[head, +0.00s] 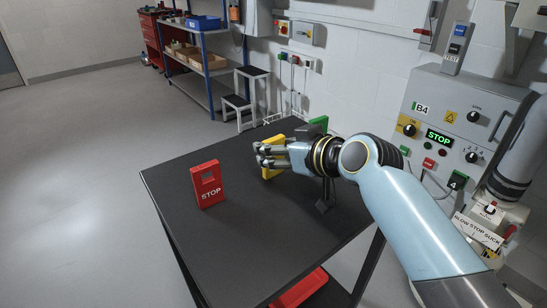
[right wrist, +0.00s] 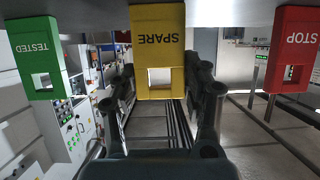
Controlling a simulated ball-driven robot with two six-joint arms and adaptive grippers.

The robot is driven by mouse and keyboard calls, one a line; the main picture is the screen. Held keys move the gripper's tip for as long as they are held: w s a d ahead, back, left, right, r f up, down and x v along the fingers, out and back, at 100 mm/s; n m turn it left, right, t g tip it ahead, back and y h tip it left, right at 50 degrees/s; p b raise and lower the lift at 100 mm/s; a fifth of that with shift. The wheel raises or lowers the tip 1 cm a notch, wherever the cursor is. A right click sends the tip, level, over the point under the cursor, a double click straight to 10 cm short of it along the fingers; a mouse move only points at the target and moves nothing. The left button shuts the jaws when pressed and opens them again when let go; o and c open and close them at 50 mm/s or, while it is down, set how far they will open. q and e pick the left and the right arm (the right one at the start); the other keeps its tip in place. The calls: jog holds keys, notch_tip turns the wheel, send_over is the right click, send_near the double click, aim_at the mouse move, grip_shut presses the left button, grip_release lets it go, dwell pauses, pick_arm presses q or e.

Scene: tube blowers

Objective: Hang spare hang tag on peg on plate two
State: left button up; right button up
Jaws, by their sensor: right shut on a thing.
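The yellow spare hang tag (head: 267,173) stands upright on the dark table, partly hidden by my right gripper (head: 263,155). The right wrist view is upside down; there the tag (right wrist: 158,38) reads SPARE and has a square hole. My right gripper's fingers (right wrist: 163,90) are on either side of the tag's holed end and shut on it. The tag's base appears to be at the table surface. My left gripper is not in view. I cannot pick out plate two or its peg for certain.
A red STOP tag (head: 208,184) stands left on the table (head: 225,250); a green tag (head: 318,124) stands behind my gripper and reads TESTED in the wrist view. A control cabinet marked B4 (head: 455,112) is at right. The table's front is clear.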

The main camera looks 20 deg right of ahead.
jog(key=shift+c, duration=0.4)
jog(key=shift+r, duration=0.15)
jog(key=s+d+r+p, duration=0.2)
jog(key=s+d+r, duration=0.3)
jog(key=d+r, duration=0.55)
jog(key=s+a+r+n+y, duration=0.1)
jog(key=s+a+r, duration=0.5)
jog(key=s+r, duration=0.1)
jog(key=shift+s+r+n+g+y, duration=0.3)
jog(key=shift+s+r+g, duration=0.1)
jog(key=shift+f, duration=0.1)
